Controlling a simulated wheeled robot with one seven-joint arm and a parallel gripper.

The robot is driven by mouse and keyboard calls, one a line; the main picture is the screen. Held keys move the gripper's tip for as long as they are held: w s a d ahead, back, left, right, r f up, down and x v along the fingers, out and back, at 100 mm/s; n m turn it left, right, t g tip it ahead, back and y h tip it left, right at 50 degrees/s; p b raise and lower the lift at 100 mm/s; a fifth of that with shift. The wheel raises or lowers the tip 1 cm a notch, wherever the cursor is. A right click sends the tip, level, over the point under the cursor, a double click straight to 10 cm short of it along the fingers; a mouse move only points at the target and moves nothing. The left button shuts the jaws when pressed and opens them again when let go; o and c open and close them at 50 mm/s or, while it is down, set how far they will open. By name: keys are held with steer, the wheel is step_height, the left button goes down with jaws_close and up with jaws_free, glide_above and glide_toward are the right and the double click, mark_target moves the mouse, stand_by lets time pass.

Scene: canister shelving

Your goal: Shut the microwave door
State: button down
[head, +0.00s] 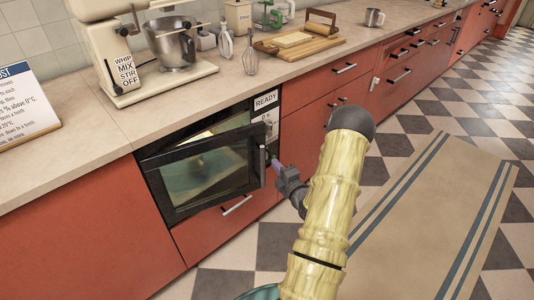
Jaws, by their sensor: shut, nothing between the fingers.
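The microwave (266,118) is built into the red cabinets under the counter. Its dark glass door (205,176) stands partly open, swung out toward me, with a gap above it showing the lit inside. The door's upright handle (263,166) is at its right edge. My gripper (274,164) is shut and empty, just right of the handle. Whether the fingertips touch the handle or the door edge, I cannot tell. My arm reaches in from the lower right and hides part of the cabinets and floor.
The counter (110,125) above holds a stand mixer (100,40) with a steel bowl (175,50), a whisk (250,55), a cutting board (300,45) and a recipe sign (25,100). A drawer handle (237,205) sits below the door. A striped rug (430,220) lies on the checkered floor at right.

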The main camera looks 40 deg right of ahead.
steer(key=w+d, duration=0.1)
steer(key=w, duration=0.6)
steer(key=shift+w+d, duration=0.25)
steer(key=shift+w, duration=0.05)
